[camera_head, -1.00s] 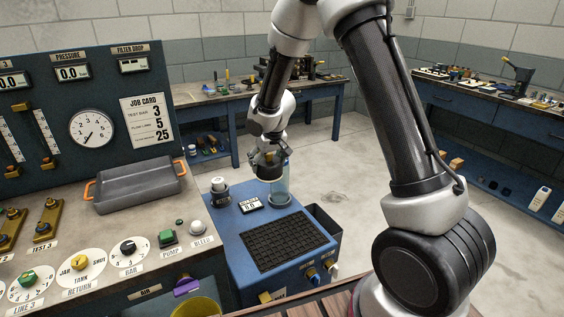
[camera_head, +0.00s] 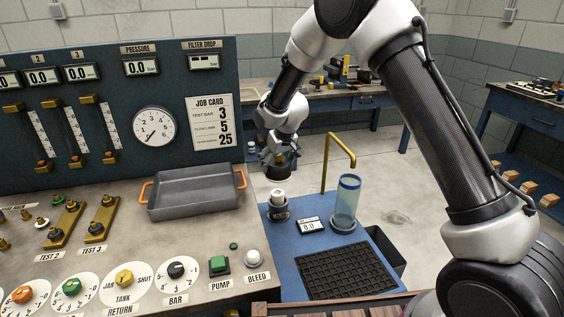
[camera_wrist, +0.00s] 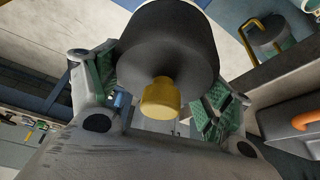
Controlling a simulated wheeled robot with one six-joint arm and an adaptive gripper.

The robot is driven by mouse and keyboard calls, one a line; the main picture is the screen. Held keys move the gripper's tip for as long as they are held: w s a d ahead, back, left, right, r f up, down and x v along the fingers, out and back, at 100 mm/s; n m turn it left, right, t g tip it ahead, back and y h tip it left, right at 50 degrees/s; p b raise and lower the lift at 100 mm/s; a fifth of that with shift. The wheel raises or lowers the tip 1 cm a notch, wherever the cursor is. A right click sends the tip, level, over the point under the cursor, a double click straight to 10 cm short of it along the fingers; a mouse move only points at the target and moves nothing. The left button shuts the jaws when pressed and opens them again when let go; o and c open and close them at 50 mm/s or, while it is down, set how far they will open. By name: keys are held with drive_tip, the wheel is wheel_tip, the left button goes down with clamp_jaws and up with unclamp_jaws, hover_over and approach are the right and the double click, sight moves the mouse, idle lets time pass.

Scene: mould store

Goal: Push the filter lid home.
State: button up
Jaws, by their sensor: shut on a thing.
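My gripper (camera_head: 280,157) is shut on a black round lid (camera_head: 278,173) with a brass knob. In the wrist view the lid (camera_wrist: 165,50) fills the top middle, with the green-padded fingers of my gripper (camera_wrist: 158,103) on both sides. In the head view the lid is in the air above a dark cup (camera_head: 279,213) on the blue stand, apart from it. A white capped part (camera_head: 278,196) stands up out of the cup. The exact contact between finger pads and lid is hard to make out.
A clear cylinder (camera_head: 346,205) with a blue rim and a bent brass pipe (camera_head: 341,143) stand right of the cup. A small display (camera_head: 308,226) and a black grid mat (camera_head: 346,272) lie nearby. A grey tray (camera_head: 196,198) with orange handles sits on the bench left.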

drive_tip(key=shift+w+a+f, duration=0.1)
drive_tip(key=shift+w, duration=0.25)
drive_tip(key=shift+f, duration=0.25)
hover_over(275, 190)
drive_tip(key=s, duration=0.1)
drive_tip(key=shift+d+f, duration=0.2)
drive_tip(key=shift+f, duration=2.45)
drive_tip(key=shift+f, duration=0.35)
drive_tip(key=shift+f, duration=0.35)
drive_tip(key=shift+f, duration=0.3)
drive_tip(key=shift+f, duration=0.4)
drive_tip(key=shift+f, duration=0.9)
